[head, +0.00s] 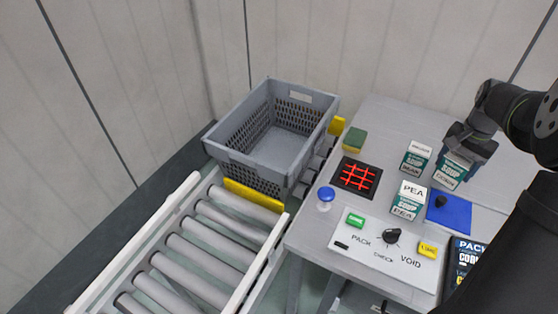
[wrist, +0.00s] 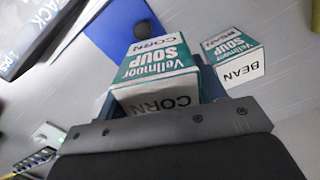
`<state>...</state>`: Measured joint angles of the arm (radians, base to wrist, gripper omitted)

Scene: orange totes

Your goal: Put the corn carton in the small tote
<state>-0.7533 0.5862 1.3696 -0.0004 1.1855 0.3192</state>
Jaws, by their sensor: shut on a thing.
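The corn carton (head: 451,171), teal and white and marked SOUP and CORN, stands at the right of the table. My gripper (head: 464,148) is shut on it from above and behind, and in the head view hides part of its top. In the wrist view the corn carton (wrist: 160,78) fills the space between the fingers of my gripper (wrist: 158,98), with its CORN label facing the camera. I cannot tell whether its base touches the table. The small tote (head: 243,157) is a grey crate with perforated walls at the table's left, and it looks empty.
A bean carton (head: 415,157) stands just left of the corn carton; it also shows in the wrist view (wrist: 234,56). A pea carton (head: 408,200) stands in front. A blue mat (head: 449,209), red grid (head: 357,176), sponge (head: 354,139) and control panel (head: 385,246) lie nearby. Rollers (head: 210,243) run below the tote.

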